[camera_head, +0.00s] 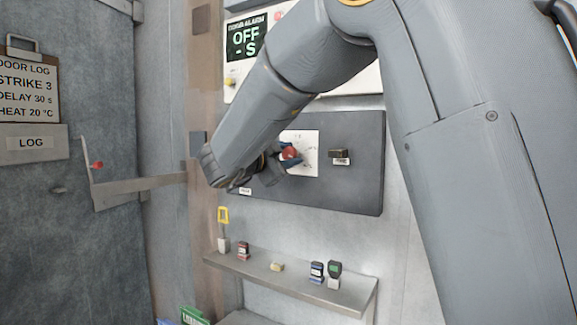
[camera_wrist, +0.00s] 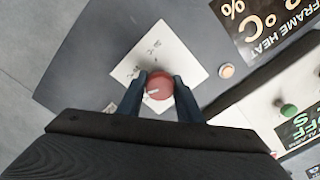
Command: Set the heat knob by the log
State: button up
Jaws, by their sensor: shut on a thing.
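The heat knob is a round red knob (camera_wrist: 159,86) with a white pointer mark, on a white dial plate (camera_wrist: 178,52). In the head view the red knob (camera_head: 290,153) shows partly behind my gripper, and the plate (camera_head: 311,150) sits on a dark grey panel (camera_head: 366,185). My gripper (camera_wrist: 159,90) is shut on the knob, one dark finger on each side. The dial's markings are too small to read. The door log (camera_head: 27,95) hangs at the far left and reads STRIKE 3, DELAY 30 s, HEAT 20 °C. A FRAME HEAT display (camera_wrist: 268,24) shows °C and %; its figures are cut off.
The door alarm display (camera_head: 246,40) above reads OFF and - S. A shelf (camera_head: 300,287) below holds several small items. A metal latch bar (camera_head: 140,187) juts from the left door.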

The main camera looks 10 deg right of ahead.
jog(key=m+b, duration=0.4)
jog(key=shift+f+m+b, duration=0.1)
jog(key=shift+m+b, duration=0.2)
jog(key=shift+b, duration=0.05)
dwell(0.4)
jog(key=o, duration=1)
jog(key=shift+o, duration=0.2)
jog(key=b+v, duration=0.1)
jog(key=v, duration=0.6)
jog(key=shift+s+a, duration=0.3)
jog(key=shift+s, duration=0.05)
